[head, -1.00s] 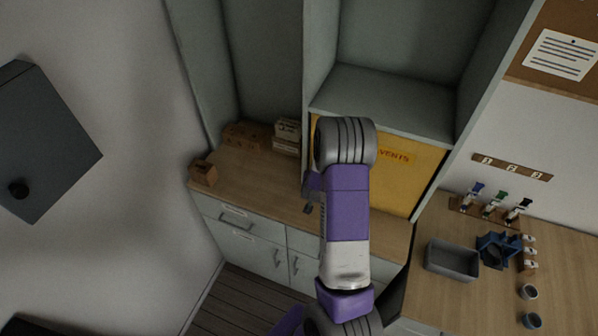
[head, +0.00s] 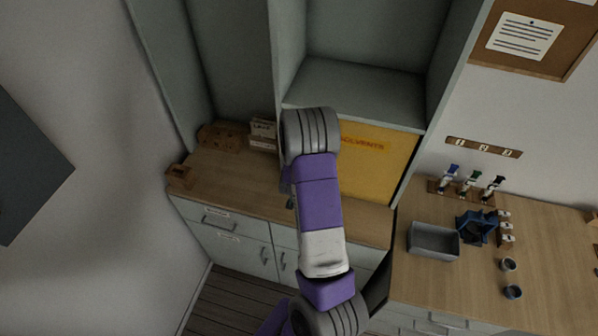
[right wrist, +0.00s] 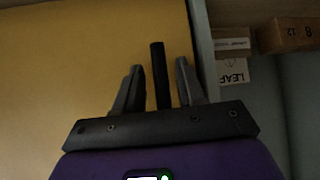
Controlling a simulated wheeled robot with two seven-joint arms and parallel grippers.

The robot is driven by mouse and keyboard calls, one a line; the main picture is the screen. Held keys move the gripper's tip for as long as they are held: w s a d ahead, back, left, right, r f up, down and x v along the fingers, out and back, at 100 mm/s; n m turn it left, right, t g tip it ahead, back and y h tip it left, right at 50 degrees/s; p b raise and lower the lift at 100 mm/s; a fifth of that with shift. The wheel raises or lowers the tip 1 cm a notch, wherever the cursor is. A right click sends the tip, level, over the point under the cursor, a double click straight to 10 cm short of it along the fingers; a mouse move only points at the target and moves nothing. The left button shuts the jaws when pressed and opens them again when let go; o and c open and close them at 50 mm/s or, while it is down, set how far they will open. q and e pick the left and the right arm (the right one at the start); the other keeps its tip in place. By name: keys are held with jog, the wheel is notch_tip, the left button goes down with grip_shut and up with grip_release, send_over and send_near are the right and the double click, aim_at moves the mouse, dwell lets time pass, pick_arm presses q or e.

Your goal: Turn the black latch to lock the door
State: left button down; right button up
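The yellow door (head: 375,165) with "SOLVENTS" lettering is closed in the lower part of the grey cabinet, partly hidden by my right arm. In the right wrist view the door (right wrist: 80,60) fills the left side. The black latch (right wrist: 159,75) is a narrow bar near the door's edge, pointing away from my gripper's palm. My right gripper (right wrist: 160,85) is open, with one finger on each side of the latch and small gaps showing. In the head view my arm hides the latch and most of that gripper. My left gripper is not in view.
The cabinet's grey frame (right wrist: 204,60) runs beside the door. Small boxes (right wrist: 289,35) stand past it. The wooden counter (head: 240,180) lies below. A grey tray (head: 433,241), a blue fixture (head: 476,228) and small cups are on the right bench.

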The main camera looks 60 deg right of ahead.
jog(key=v, duration=0.7)
jog(key=shift+a+r, duration=0.15)
jog(key=shift+r, duration=0.1)
jog(key=shift+s, duration=0.1)
jog(key=w+a+f+n+y+b, duration=0.2)
jog(key=a+f+y+b, duration=0.15)
jog(key=a+f, duration=0.55)
jog(key=w+a+f+n+y+b, duration=0.15)
jog(key=a+f+b, duration=0.25)
jog(key=a+f, duration=0.5)
jog(key=s+a+f+n+g+y+b, duration=0.2)
jog(key=s+a+f+y+b, duration=0.1)
jog(key=a+f, duration=0.5)
jog(key=s+a+f+n+g+y+b, duration=0.2)
jog(key=s+a+f, duration=0.5)
jog(key=a, duration=0.7)
jog(key=f+n+y+b, duration=0.1)
jog(key=y+b, duration=0.1)
jog(key=b, duration=0.1)
jog(key=shift+n, duration=0.35)
jog(key=shift+s+a, duration=0.1)
